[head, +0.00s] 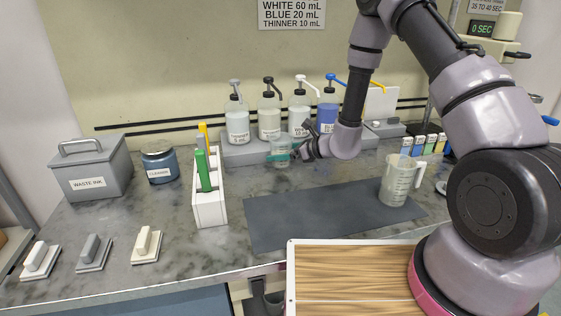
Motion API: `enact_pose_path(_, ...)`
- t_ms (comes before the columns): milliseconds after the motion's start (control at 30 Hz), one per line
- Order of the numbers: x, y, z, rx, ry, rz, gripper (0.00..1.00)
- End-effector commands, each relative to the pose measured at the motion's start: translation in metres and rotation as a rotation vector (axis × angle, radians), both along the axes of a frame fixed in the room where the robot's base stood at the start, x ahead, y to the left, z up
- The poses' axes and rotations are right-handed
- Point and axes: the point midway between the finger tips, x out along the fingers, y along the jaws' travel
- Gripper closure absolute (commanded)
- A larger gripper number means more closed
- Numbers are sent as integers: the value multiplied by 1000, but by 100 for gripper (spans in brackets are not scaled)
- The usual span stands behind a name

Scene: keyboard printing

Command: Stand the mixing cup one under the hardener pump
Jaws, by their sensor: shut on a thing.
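My gripper (289,154) is shut on a small clear cup (281,146), which looks upright in front of the pump bottles. Teal finger pads show across the cup. The pump bottles stand in a row on a grey ledge: one with a grey pump (237,122), one with a black pump (269,117), one with a white pump (300,114) and one with blue contents and a blue pump (328,110). Their labels are too small to read, so I cannot tell which is the hardener. The cup is nearest the black-pump and white-pump bottles. Whether its base touches anything is unclear.
A clear measuring jug (402,181) stands on the dark mat (315,215). A white rack (206,208) with green and yellow tools, a blue cleaner jar (159,162) and a grey waste ink box (92,170) stand left. The counter between rack and ledge is clear.

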Motion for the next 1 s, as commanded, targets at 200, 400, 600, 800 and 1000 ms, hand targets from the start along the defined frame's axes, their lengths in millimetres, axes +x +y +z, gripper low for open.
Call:
enact_pose_path(200,0,0,-30,0,1,0,70)
enact_pose_path(400,0,0,-30,0,0,0,70)
enact_pose_path(600,0,0,-34,0,1,0,70)
enact_pose_path(800,0,0,-33,0,1,0,0)
enact_pose_path(1000,-2,-6,-28,-1,1,-2,0)
